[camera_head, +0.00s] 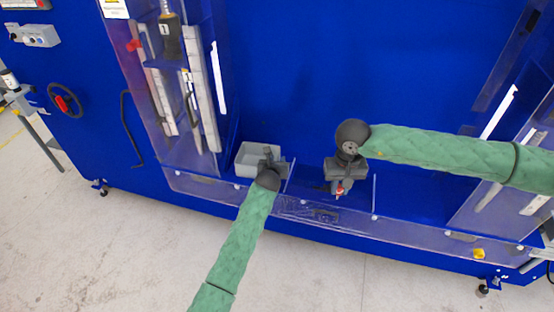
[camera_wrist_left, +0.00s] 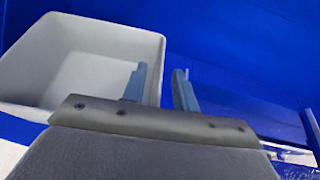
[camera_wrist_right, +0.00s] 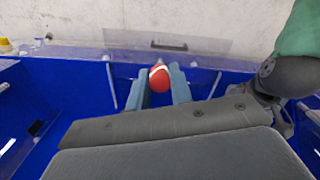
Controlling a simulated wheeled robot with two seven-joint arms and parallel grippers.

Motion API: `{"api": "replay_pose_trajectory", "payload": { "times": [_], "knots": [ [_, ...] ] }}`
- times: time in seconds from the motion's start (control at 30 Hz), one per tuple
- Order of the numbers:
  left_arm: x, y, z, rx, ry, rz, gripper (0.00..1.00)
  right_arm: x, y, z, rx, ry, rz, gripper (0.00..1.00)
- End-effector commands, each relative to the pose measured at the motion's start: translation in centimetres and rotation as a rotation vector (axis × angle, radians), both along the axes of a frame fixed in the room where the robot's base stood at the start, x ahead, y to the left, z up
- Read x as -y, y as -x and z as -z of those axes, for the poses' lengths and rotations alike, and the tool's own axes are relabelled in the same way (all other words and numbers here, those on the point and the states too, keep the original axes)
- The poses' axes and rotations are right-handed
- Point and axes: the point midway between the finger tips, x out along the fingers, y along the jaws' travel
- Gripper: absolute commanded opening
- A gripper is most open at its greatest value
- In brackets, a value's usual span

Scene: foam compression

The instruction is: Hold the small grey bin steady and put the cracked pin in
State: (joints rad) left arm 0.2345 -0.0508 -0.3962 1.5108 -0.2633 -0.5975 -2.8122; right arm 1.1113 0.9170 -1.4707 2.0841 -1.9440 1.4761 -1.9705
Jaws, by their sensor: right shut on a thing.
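The small grey bin (camera_head: 247,158) stands open-topped on the blue ledge of the machine. It fills the left of the left wrist view (camera_wrist_left: 40,62). My left gripper (camera_head: 268,160) is at the bin's right side. In the left wrist view my left gripper (camera_wrist_left: 160,84) has its fingers apart, one in front of the bin's inside and one outside, with the bin's right wall between them. My right gripper (camera_head: 341,186) points down, right of the bin. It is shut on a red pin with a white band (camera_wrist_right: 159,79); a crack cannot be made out.
A clear low guard (camera_head: 300,207) runs along the ledge's front edge, with upright clear dividers (camera_head: 374,192) on the ledge. A tall column with a tool (camera_head: 171,38) stands at the upper left. The blue back wall (camera_head: 300,70) is clear.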

Motion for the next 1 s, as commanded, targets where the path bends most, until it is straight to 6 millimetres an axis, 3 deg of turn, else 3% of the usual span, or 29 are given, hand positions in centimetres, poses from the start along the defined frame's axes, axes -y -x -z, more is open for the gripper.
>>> {"api": "replay_pose_trajectory", "payload": {
  "times": [0.27,0.43,0.67,0.87,1.0],
  "knots": [
    [0.0,-0.1,0.1,0.001,0.000,0.000,0.29,0.0,0.0,0.0,0.000,0.000,0.000,0.00],
    [0.0,-0.1,0.0,0.001,0.000,0.000,0.00,0.0,0.0,0.0,0.000,0.000,0.000,0.00],
    [0.0,-0.1,0.0,0.001,0.000,0.000,0.00,-0.1,-0.2,0.0,0.000,0.000,0.001,0.00],
    [0.0,-0.1,0.0,0.001,0.000,0.000,0.00,-1.4,-2.9,0.6,0.002,-0.001,0.023,0.00],
    [0.0,-0.1,0.0,0.001,0.000,0.000,0.00,-3.4,-6.7,1.3,0.005,-0.001,0.056,0.00]
  ]
}}
